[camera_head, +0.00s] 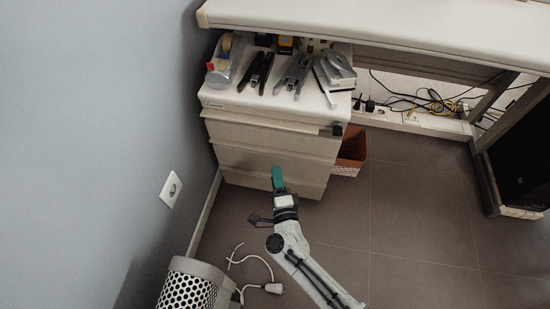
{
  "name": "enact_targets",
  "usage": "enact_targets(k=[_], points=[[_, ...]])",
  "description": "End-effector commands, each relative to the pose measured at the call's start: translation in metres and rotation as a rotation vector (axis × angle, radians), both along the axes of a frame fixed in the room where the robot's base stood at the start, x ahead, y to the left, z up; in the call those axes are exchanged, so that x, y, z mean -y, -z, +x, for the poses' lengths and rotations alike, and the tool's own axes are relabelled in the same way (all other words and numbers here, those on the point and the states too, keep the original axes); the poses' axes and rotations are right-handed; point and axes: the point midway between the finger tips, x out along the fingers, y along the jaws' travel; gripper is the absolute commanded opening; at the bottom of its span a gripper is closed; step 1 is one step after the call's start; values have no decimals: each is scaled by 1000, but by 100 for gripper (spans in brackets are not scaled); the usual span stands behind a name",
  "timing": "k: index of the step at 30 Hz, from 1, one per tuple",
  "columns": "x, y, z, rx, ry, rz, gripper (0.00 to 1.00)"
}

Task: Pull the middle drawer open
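The white drawer cabinet (222,97) stands under the desk at the upper middle, with three drawer fronts stacked below its top. The middle drawer (240,158) lies between the top drawer (262,131) and the bottom drawer (245,180). It looks roughly in line with the others. My gripper (278,173), with teal fingers, reaches up from below and overlaps the middle and bottom drawer fronts in the picture. I cannot tell whether it touches them. The fingers show as one teal block, so their opening is unclear. Part of the fronts behind it is hidden.
A tape dispenser (226,60), staplers and a hole punch (338,65) sit on the cabinet top. A brown bin (352,148) stands right of it. A perforated box (188,290) and a white cable with plug (273,288) lie lower left. Floor at right is clear.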

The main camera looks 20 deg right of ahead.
Motion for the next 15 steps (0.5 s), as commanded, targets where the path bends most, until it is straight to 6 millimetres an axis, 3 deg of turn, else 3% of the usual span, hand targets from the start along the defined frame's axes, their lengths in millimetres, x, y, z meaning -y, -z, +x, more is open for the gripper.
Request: enact_targets(k=[6, 15], points=[[11, 3, 41, 2, 3, 1, 34], [19, 1, 75, 1, 1, -1, 34]])
